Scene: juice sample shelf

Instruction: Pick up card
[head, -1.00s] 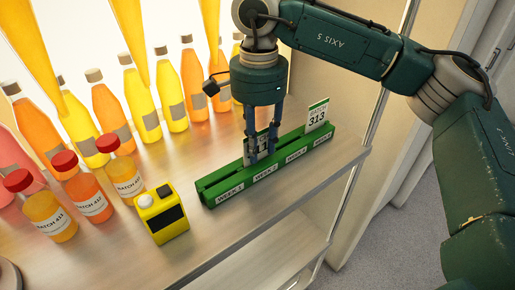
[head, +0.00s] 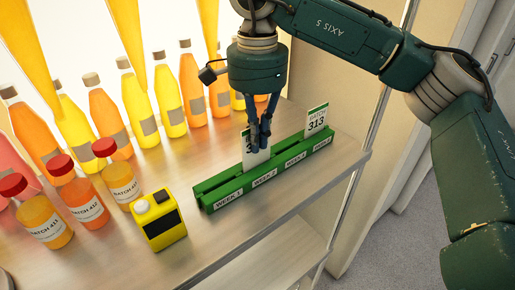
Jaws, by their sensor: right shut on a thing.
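A green card rack (head: 215,187) with week labels along its front stands on the shelf. A white card with a green top edge, marked 313 (head: 317,121), stands upright at its right end. My right gripper (head: 261,147) points down over the rack's left-middle part and is shut on a second white card (head: 253,158). The fingers cover much of that card's print, and only a "3" shows. The card is upright, its lower edge at the rack's slot; I cannot tell whether it is clear of it. My left gripper is not in view.
A yellow device (head: 160,220) stands on the shelf left of the rack. Small red-capped bottles (head: 87,203) stand further left. A row of tall juice bottles (head: 139,100) stands behind. The shelf's front edge (head: 290,211) runs close before the rack.

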